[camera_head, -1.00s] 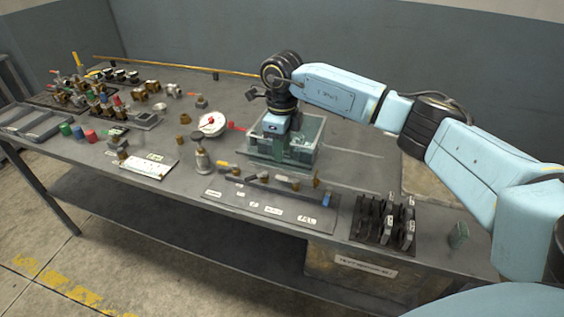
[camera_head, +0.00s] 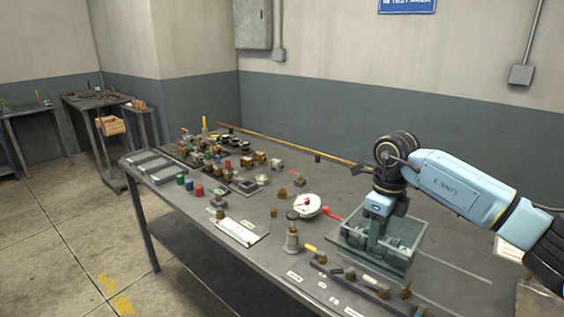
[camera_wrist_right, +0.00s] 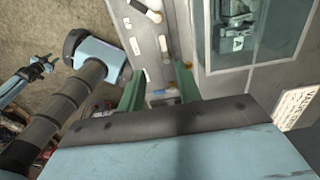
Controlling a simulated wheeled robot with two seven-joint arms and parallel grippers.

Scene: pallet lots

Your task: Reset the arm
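My right gripper (camera_head: 374,240) points down beside the green-walled clear bin (camera_head: 408,262) in the head view, with its green fingers in front of the bin's near left part. In the right wrist view its two green fingers (camera_wrist_right: 158,90) are spread apart with nothing between them. The bin (camera_wrist_right: 207,45) lies to the right of the fingers there, holding dark green-grey parts with a letter label. My left gripper is outside the head view. What looks like my left gripper (camera_wrist_right: 36,70) shows small at the left of the right wrist view; its opening is unclear.
The grey table (camera_head: 262,268) holds a round white gauge (camera_head: 307,205), a metal cylinder fitting (camera_head: 291,235), a white labelled plate (camera_head: 240,231) and several coloured fittings at the far left. A long brass rod (camera_head: 290,145) lies along the back. Other tables stand farther left.

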